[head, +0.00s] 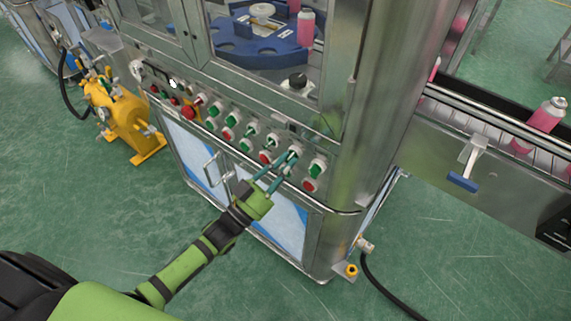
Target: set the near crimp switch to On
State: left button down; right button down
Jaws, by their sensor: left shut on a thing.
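The control panel (240,131) runs along the front of the steel machine, with rows of switches and red and green buttons. My left gripper (292,160) reaches up to the panel's right part. Its two fingers are shut on a switch knob (294,152) in the upper row. The fingers partly cover the knob, so its On or Off position cannot be read. The labels are too small to tell. My right gripper is not in view.
Green buttons (316,168) and red buttons (310,185) sit close to my fingers. A steel rail (330,207) runs below the panel. A yellow pump (122,118) stands on the floor at left.

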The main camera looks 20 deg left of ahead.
pick_arm(q)
jog(key=shift+m+g+h, duration=0.4)
jog(key=shift+m+g, duration=0.1)
jog(key=shift+m, duration=0.7)
jog(key=shift+a, duration=0.1)
jog(key=c, duration=1.2)
grip_release()
jog(key=shift+f, duration=0.1)
jog(key=v, duration=1.2)
jog(key=shift+w, duration=0.1)
